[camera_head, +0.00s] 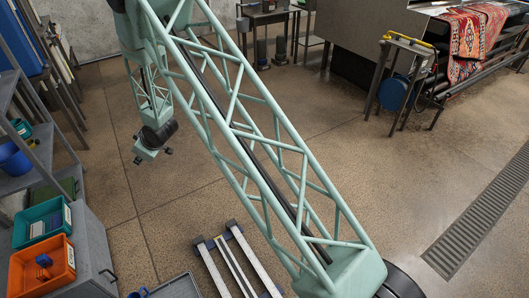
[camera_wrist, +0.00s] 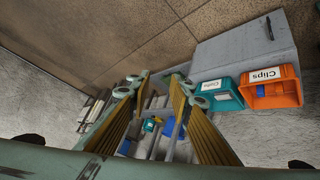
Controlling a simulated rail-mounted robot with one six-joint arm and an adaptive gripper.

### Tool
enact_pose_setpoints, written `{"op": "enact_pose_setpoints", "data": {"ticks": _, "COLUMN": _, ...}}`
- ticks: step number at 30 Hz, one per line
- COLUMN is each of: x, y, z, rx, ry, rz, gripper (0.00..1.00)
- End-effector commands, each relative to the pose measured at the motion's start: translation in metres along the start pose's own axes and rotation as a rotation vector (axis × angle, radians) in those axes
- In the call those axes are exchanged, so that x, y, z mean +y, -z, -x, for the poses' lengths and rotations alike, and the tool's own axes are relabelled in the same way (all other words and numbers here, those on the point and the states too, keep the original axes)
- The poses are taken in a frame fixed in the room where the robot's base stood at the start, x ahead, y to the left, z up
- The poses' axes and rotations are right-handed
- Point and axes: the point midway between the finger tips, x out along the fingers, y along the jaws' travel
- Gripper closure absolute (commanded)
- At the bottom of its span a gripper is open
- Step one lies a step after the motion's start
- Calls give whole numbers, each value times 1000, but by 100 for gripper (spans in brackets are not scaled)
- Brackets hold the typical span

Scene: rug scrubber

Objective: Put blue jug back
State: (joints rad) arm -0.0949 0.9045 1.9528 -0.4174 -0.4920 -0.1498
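A blue jug-like vessel (camera_head: 14,158) stands on the grey shelf at the left edge of the head view. A second blue piece with a handle (camera_head: 139,293) is cut off by the bottom edge, so I cannot tell which is the task's jug. My gripper (camera_head: 152,156) hangs over the open floor to the right of the shelf, apart from both. In the wrist view its two ribbed yellow fingers (camera_wrist: 161,80) are spread, with nothing held between them. A blue shape (camera_wrist: 169,127) shows beyond the fingers on the shelf, well away and partly hidden.
A teal bin (camera_head: 42,222) and an orange bin (camera_head: 41,268), labelled Clips in the wrist view, sit on a grey cabinet (camera_head: 95,256) at left. White-topped rails (camera_head: 228,262) lie at bottom centre. A patterned rug (camera_head: 478,40) hangs at upper right. The middle floor is clear.

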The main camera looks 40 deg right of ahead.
Motion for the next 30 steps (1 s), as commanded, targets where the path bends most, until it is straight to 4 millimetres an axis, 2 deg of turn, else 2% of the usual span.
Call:
{"op": "enact_pose_setpoints", "data": {"ticks": 1, "x": 6, "y": 6, "z": 12, "rx": -4, "ry": -8, "rz": -4, "gripper": 80}}
{"op": "enact_pose_setpoints", "data": {"ticks": 15, "x": 40, "y": 36, "z": 112, "rx": -73, "ry": -64, "rz": -58, "gripper": 80}}
{"op": "enact_pose_setpoints", "data": {"ticks": 30, "x": 60, "y": 51, "z": 226, "rx": -142, "ry": -113, "rz": -127, "gripper": 80}}
